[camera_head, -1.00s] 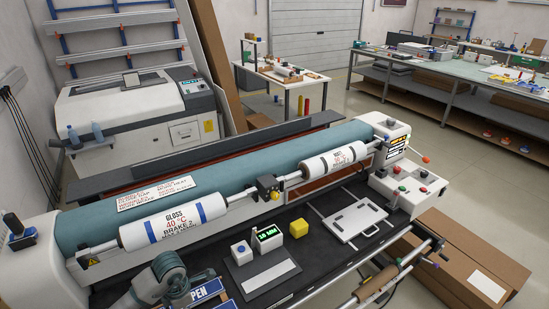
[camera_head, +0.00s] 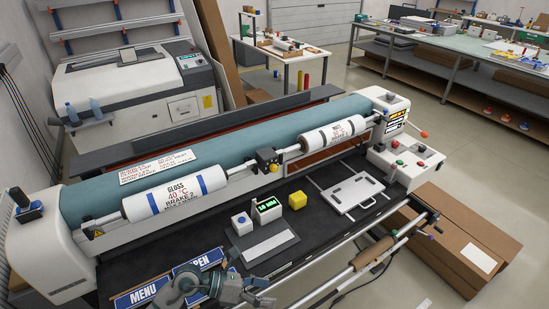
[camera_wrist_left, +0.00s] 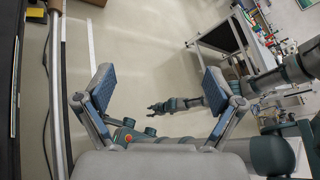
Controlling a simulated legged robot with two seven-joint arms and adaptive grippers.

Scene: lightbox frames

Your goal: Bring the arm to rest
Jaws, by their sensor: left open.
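My left gripper (camera_head: 264,290) is low in the head view, at the front edge of the dark machine bed (camera_head: 125,268). In the left wrist view its two padded fingers (camera_wrist_left: 155,88) stand wide apart. Nothing is between them, and pale floor shows beyond. Another grey-teal arm reaches in from the right of that view, and its small gripper (camera_wrist_left: 160,106), which looks like my right one, is too small to read. It does not show in the head view.
Blue MENU (camera_head: 143,292) and OPEN (camera_head: 195,263) signs lie on the bed beside my left arm. A front rail (camera_head: 320,285) and cardboard box (camera_head: 455,245) are to the right.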

